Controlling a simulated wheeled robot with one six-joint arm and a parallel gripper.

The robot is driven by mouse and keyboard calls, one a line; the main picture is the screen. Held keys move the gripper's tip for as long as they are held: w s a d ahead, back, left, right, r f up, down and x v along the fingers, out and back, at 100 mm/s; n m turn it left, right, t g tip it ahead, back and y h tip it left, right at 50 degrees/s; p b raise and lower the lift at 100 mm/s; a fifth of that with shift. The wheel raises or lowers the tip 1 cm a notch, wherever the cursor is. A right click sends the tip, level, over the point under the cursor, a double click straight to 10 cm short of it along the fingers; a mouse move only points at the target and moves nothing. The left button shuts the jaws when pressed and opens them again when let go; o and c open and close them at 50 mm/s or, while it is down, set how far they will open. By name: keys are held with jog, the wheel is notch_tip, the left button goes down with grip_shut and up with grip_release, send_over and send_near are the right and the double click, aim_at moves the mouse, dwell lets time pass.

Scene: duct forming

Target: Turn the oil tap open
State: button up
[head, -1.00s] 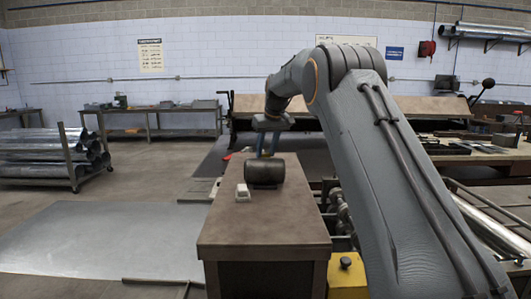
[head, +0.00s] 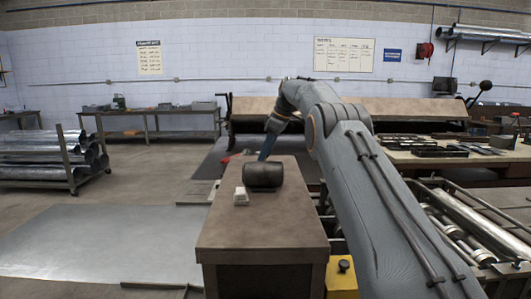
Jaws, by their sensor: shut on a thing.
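A dark cylindrical oil drum (head: 263,175) lies on its side on top of the brown cabinet (head: 255,228). My gripper (head: 265,156) is at the far side of the drum, with its blue fingers tilted down and their tips close behind the drum's top edge. The fingers are together, shut on what seems to be the oil tap, which the drum hides.
A small white block (head: 241,196) stands on the cabinet in front of the drum. A yellow box (head: 342,277) is at the cabinet's right foot. A roller conveyor (head: 450,225) lies to the right. A flat metal sheet (head: 100,243) covers the left floor.

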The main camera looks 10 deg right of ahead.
jog(key=shift+n, duration=0.5)
dwell(0.3)
jog(key=o, duration=1.1)
jog(key=shift+c, duration=0.2)
jog(key=shift+r, duration=0.1)
jog(key=shift+d+r+b, duration=0.25)
jog(key=shift+r+b, duration=0.15)
jog(key=shift+r, duration=0.1)
jog(key=s+d+r+b, duration=0.1)
jog(key=s+d+b, duration=0.4)
jog(key=d+b, duration=0.6)
jog(key=shift+s+d+r+b, duration=0.15)
jog(key=shift+s+r+b, duration=0.2)
jog(key=shift+b, duration=1.15)
